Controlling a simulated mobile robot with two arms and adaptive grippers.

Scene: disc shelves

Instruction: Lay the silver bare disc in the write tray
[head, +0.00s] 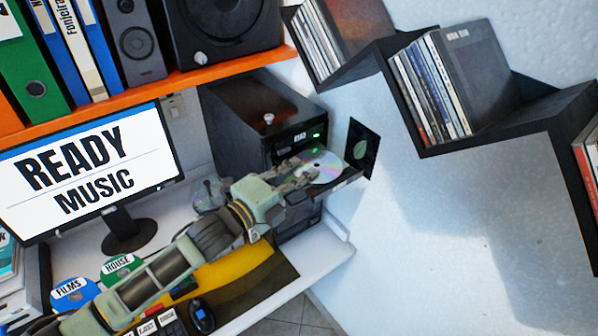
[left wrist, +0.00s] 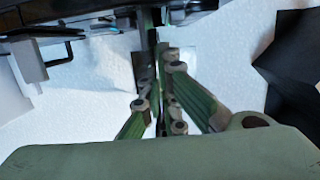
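The silver disc (head: 322,163) shows rainbow glints and lies roughly flat over the extended dark tray (head: 350,180) of the black disc tower (head: 240,115). I cannot tell whether it rests in the tray or is just above it. My left gripper (head: 306,178) reaches in from the lower left and overlaps the disc's near left edge. In the left wrist view its fingers (left wrist: 160,85) are close together around a thin edge-on shape, which looks like the disc. The disc's face is hidden there. My right gripper is not in view.
A monitor (head: 85,170) reading "READY MUSIC" stands left of the tower. A clear round holder (head: 208,194) stands on the desk behind my left arm. Zigzag disc shelves (head: 480,135) hang on the right wall.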

